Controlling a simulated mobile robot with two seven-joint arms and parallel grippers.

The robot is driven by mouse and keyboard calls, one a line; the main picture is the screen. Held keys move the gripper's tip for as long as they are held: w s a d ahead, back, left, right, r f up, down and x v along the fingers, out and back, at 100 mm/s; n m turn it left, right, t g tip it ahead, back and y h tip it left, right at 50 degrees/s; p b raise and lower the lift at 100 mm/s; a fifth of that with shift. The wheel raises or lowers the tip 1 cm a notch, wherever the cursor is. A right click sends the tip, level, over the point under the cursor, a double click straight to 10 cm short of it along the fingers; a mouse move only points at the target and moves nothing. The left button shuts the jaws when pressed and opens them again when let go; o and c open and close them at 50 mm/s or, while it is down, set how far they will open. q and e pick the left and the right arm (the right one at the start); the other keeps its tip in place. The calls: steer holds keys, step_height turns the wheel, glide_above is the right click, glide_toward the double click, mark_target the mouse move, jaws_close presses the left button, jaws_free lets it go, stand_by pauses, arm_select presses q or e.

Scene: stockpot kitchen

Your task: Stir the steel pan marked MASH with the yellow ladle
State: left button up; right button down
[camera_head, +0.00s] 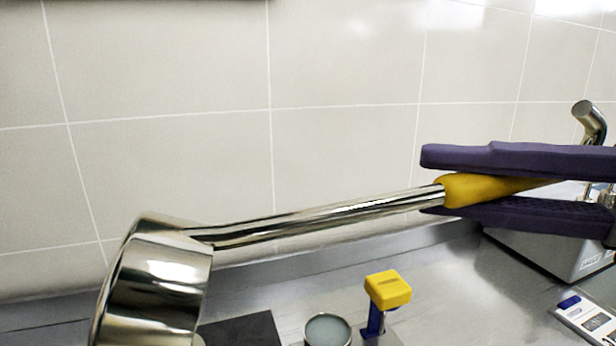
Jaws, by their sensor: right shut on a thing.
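My right gripper (432,182) comes in from the right, with its purple fingers shut on the yellow handle of the ladle (330,217). The ladle is held up across the view, and its steel shaft runs left and slightly down to a big steel bowl (160,285). The bowl is at the lower left, cut by the bottom edge. A steel box-like vessel (545,256) stands at the right behind the gripper, partly hidden. It bears a small label whose word is too small to read, so I cannot tell whether it is the MASH pan. My left gripper is not in view.
A yellow-topped blue device (388,290) stands on the steel counter (440,275) at the bottom centre. Next to it are a small round container (327,330) and a dark flat plate (243,331). A printed card (590,318) lies at right. A tiled wall closes the back.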

steer(key=s+d+r+m+t+h+p, duration=0.2)
steer(key=s+d+r+t+p, duration=0.15)
steer(key=d+r, duration=0.45)
step_height(320, 180, up, 35)
steer(key=p, duration=3.8)
steer(key=shift+s+a+f, duration=0.15)
steer(key=shift+s+a, duration=0.1)
steer(key=shift+s, duration=0.05)
steer(key=shift+g, duration=0.25)
